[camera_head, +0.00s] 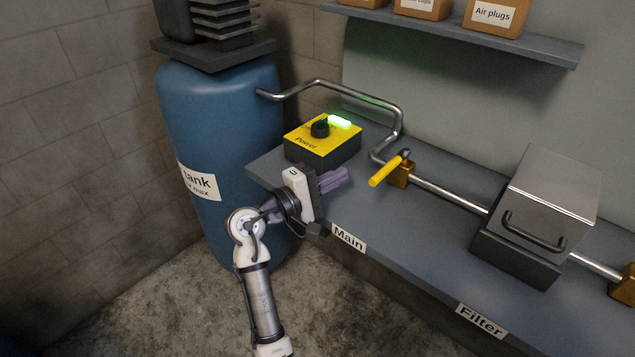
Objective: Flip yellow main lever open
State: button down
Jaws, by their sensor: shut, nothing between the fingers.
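The yellow main lever (385,171) sits on a brass valve body (402,173) on the metal pipe, behind the "Main" label (348,239). The lever points toward the front left, across the line of the pipe. My gripper (342,176) has purple fingers and is shut and empty. It is over the left part of the bench, to the left of the lever and apart from it, with its fingertips toward the lever. Nothing hides the lever.
A yellow power box (322,141) with a black knob and lit green light stands behind my gripper. The pipe (450,192) runs right to a grey filter box (540,215). A blue tank (220,125) stands left. Bench surface (400,235) in front of the lever is clear.

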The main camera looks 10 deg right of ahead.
aim_at(390, 166)
jog(key=shift+x, duration=1.1)
jog(key=shift+s+d+r+p, duration=0.2)
jog(key=shift+s+d+p, duration=0.2)
jog(key=shift+s+d, duration=0.15)
jog(key=shift+s+d+r+p, duration=0.2)
jog(key=shift+s+d+p, duration=0.2)
jog(key=shift+s, duration=0.3)
jog(key=shift+s+d, duration=0.25)
jog(key=shift+d, duration=0.05)
